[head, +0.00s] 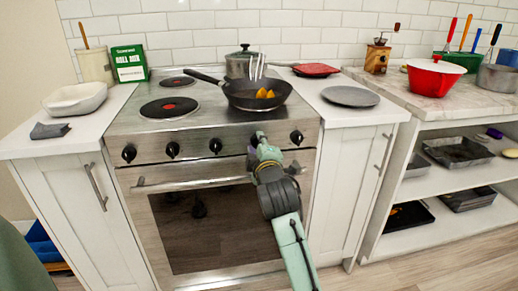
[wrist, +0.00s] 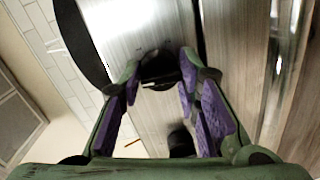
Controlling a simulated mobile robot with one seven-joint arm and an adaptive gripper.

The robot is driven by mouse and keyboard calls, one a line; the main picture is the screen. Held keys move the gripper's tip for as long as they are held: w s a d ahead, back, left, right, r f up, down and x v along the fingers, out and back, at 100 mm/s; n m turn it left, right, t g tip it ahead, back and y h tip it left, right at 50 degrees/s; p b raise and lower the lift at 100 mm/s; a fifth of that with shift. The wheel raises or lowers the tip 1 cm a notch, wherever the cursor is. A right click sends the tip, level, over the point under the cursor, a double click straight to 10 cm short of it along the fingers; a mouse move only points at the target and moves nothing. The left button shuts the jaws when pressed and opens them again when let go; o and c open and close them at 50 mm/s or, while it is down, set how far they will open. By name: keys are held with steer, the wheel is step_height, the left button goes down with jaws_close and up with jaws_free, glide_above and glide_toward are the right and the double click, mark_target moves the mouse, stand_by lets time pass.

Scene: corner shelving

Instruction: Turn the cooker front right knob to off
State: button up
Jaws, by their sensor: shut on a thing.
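The cooker (head: 185,128) has a steel front panel with a row of black knobs. The rightmost knob (head: 297,137) stands clear, to the right of my gripper (head: 259,140). My gripper is at the panel, between that knob and the middle knob (head: 215,145), and hides most of what it holds in the head view. In the wrist view, my gripper (wrist: 160,84) has its purple-padded fingers closed around a black knob (wrist: 160,66) on the steel panel. I cannot read where that knob points.
The oven door handle (head: 190,184) runs just below the panel. A dark frying pan (head: 245,98) and a lidded pot (head: 240,66) stand on the cooktop above. A grey plate (head: 350,96) lies on the right counter. The floor in front is partly clear.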

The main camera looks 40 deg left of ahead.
steer(key=shift+n, duration=0.4)
steer(key=o, duration=1.1)
steer(key=v, duration=1.2)
